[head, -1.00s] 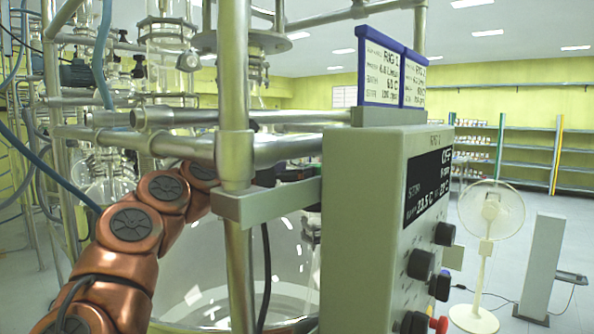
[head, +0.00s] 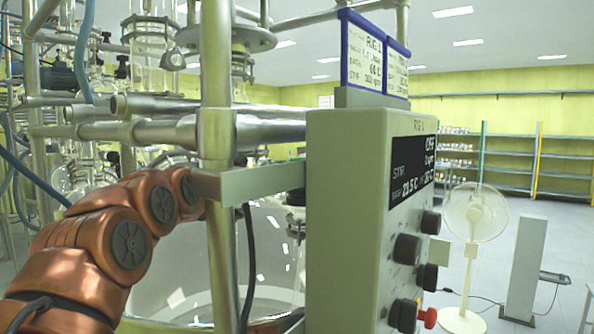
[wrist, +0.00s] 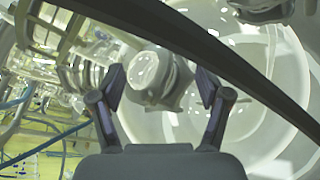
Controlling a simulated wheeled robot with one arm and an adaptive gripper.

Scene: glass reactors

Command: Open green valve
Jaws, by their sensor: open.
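No clearly green valve shows in either view. In the wrist view my gripper (wrist: 161,88) is open, with its two dark fingers spread apart. A pale round fitting (wrist: 148,74) with a ribbed body shows between the fingertips, in front of large clear glass. I cannot tell its true colour or whether the fingers touch it. In the head view my copper arm (head: 128,235) reaches in from the lower left behind the metal frame. My gripper is hidden there behind the frame and control box. The large glass vessel (head: 180,265) stands behind the frame post.
The grey control box (head: 345,215) with dark knobs and a red button stands close at centre right. Metal posts and pipes (head: 215,90) crowd the left. A dark cable (wrist: 215,55) crosses the wrist view. A white fan (head: 473,215) stands on open floor.

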